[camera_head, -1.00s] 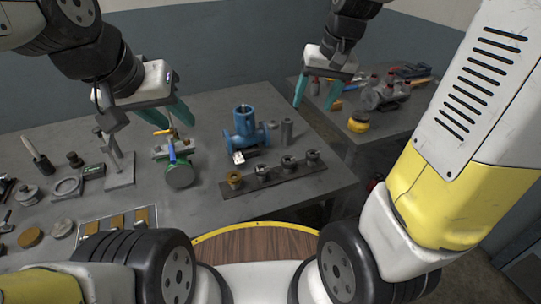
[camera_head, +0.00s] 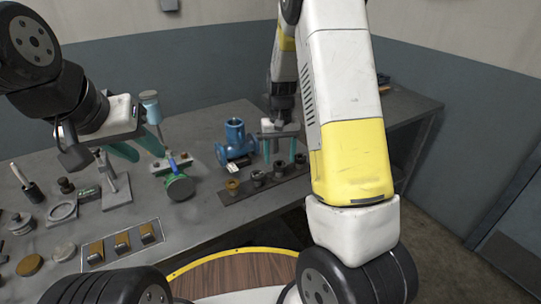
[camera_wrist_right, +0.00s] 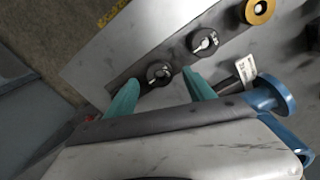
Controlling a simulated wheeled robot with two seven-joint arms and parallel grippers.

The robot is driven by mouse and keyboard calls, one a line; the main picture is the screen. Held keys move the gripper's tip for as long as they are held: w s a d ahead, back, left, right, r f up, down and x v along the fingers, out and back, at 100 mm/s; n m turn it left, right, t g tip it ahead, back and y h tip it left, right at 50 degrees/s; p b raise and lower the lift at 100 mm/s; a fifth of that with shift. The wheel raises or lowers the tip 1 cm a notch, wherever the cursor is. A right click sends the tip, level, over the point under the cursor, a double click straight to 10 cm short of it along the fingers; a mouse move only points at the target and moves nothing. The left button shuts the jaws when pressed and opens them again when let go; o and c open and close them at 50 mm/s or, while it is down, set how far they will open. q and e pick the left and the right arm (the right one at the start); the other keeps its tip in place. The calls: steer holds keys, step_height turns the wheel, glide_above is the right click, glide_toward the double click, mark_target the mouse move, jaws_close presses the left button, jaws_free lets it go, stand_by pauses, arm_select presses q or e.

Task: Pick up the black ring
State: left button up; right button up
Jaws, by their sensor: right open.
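Dark ring-shaped pieces sit in a row on a dark strip (camera_head: 265,196), beside a brass one (camera_head: 233,186). The nearest dark ring to the brass (camera_head: 257,178) also shows in the right wrist view (camera_wrist_right: 205,42). Another dark ring (camera_wrist_right: 160,73) lies between my right fingertips in that view, apart from both. A third dark ring (camera_head: 300,160) is at the far end in the head view. I cannot tell which is the black ring. My right gripper (camera_head: 280,158) is open and empty above the strip. My left gripper (camera_head: 148,153) is open over the table's left part.
A blue flanged pipe fitting (camera_head: 236,142) stands behind the strip. The bench front edge is close to the strip.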

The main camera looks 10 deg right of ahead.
steer(key=shift+f, duration=1.25)
jaws_close()
steer(key=shift+r, duration=0.15)
